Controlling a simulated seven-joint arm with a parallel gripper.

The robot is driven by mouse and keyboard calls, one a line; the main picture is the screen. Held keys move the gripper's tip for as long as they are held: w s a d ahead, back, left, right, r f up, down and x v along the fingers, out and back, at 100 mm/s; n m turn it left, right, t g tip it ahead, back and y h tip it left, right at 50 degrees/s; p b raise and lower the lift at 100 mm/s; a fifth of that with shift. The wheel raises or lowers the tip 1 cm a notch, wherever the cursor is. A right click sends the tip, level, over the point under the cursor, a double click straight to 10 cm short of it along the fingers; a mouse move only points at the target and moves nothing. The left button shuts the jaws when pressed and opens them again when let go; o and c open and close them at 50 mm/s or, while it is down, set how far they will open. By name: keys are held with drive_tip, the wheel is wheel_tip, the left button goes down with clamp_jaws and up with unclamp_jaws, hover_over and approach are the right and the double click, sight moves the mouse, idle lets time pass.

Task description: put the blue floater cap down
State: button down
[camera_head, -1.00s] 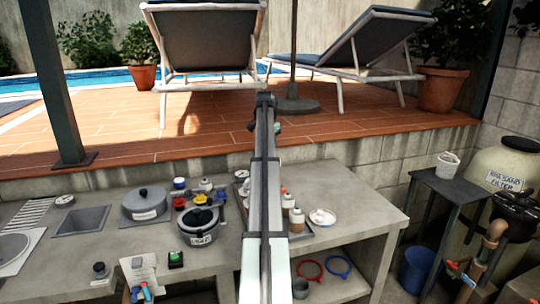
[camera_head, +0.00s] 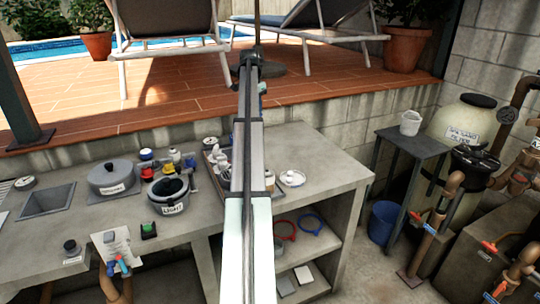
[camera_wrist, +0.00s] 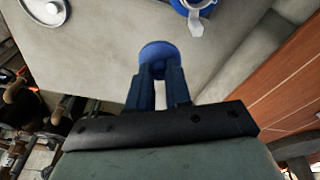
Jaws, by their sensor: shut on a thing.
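The blue floater cap (camera_wrist: 158,52) is a round blue piece held at the fingertips of my gripper (camera_wrist: 160,72) in the wrist view. The two dark fingers are shut on it and cover its near side. Pale grey bench top (camera_wrist: 105,38) lies behind it in that view; I cannot tell the gap between them. In the head view my arm hides the gripper and the cap.
A white dish (camera_head: 292,178) sits on the bench right of my arm. A blue item with a white tag (camera_wrist: 196,14) is near the cap in the wrist view. The LIGHT pot (camera_head: 170,208) and a lidded grey pot (camera_head: 112,190) stand left. Bare bench (camera_head: 335,172) shows at right.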

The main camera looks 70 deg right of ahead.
drive_tip(key=s+a+f+m, duration=0.1)
drive_tip(key=s+a+f, duration=0.6)
drive_tip(key=s, duration=0.4)
drive_tip(key=shift+d+f, duration=0.2)
drive_tip(key=shift+f, duration=1.6)
drive_tip(key=shift+d+f, duration=0.2)
drive_tip(key=shift+f, duration=1.55)
drive_tip(key=shift+d+f, duration=0.2)
drive_tip(key=shift+f, duration=1.6)
drive_tip(key=c, duration=1.5)
unclamp_jaws()
drive_tip(key=shift+f, duration=0.15)
drive_tip(key=o, duration=0.4)
drive_tip(key=shift+o, duration=0.2)
wheel_tip(320, 180, up, 12)
drive_tip(key=a, duration=0.1)
drive_tip(key=shift+w+a, duration=0.35)
